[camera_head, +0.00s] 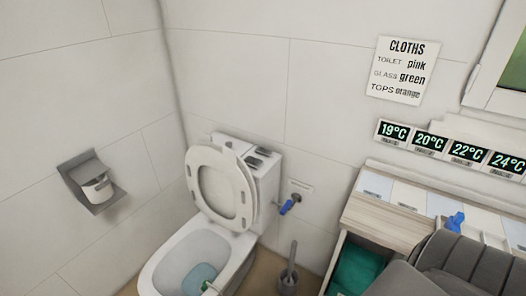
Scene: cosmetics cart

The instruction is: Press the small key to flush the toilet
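A white toilet (175,247) stands in the corner with its lid and seat (222,188) raised against the cistern (267,187). Dark-edged flush keys (258,157) show on top of the cistern, partly behind the raised lid. They are too small in this view to tell clearly which is the small key or whether one is pressed. Neither of my grippers can be made out in this view.
A paper holder (94,181) hangs on the left wall. A blue-handled valve (287,207) and a toilet brush (289,277) are right of the toilet.

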